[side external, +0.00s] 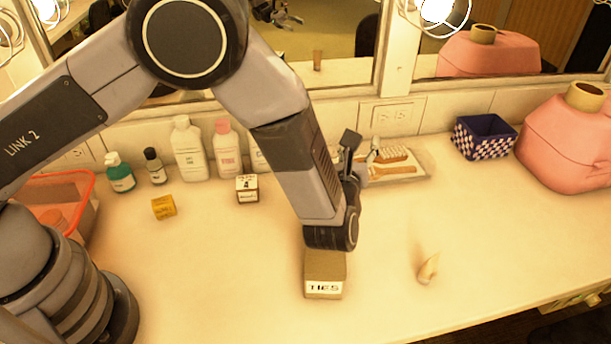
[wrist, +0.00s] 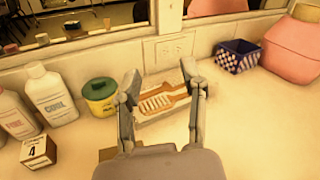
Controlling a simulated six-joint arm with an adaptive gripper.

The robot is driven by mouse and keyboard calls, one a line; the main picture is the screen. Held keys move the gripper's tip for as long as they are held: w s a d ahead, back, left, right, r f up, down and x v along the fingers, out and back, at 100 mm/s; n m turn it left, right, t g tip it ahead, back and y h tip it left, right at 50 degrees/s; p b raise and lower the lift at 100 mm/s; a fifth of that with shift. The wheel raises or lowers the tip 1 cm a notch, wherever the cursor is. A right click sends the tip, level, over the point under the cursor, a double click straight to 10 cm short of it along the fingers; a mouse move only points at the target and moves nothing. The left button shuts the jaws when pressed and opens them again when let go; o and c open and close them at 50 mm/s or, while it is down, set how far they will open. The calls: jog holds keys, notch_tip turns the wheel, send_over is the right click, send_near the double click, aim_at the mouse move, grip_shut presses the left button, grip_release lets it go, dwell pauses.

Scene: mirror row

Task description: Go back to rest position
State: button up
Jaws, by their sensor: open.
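My gripper (side external: 363,148) is open and empty, raised above the counter and pointing toward the back wall. In the wrist view its two fingers (wrist: 163,82) are spread apart, with a brush and comb tray (wrist: 150,114) showing between and beyond them. The tray also shows in the side view (side external: 415,160), partly behind the gripper. My arm comes in from the left and bends down over the middle of the counter. The wrist is just above and behind a brown box labelled TIES (side external: 324,275) in the side view.
Bottles (side external: 190,150) and small boxes (side external: 247,189) stand at the back left. A checkered basket (side external: 483,136) and a pink container (side external: 570,140) stand at the back right. A small pale object (side external: 428,269) lies front right.

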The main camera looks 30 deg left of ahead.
jog(key=s+a+r+n+g+y, duration=0.1)
jog(key=a+r+n+g+y, duration=0.35)
jog(key=a, duration=0.45)
jog(key=s+a+r+n+g+y, duration=0.2)
jog(key=a+r+n+g, duration=0.1)
jog(key=a+r+n, duration=0.45)
jog(key=s+a+r+n+g+h, duration=0.1)
jog(key=s+a+r+n+g, duration=0.2)
jog(key=s+a, duration=0.25)
jog(key=s+a+r+n+g+h, duration=0.1)
jog(key=s+a+r+n+g, duration=0.15)
jog(key=s+a+n, duration=0.35)
jog(key=s+r+n+t+h, duration=0.1)
jog(key=s+n+h, duration=0.7)
jog(key=s, duration=0.9)
jog(key=shift+s+r+n+t+h, duration=0.3)
jog(key=shift+r+n+h, duration=0.15)
jog(key=shift+h, duration=0.2)
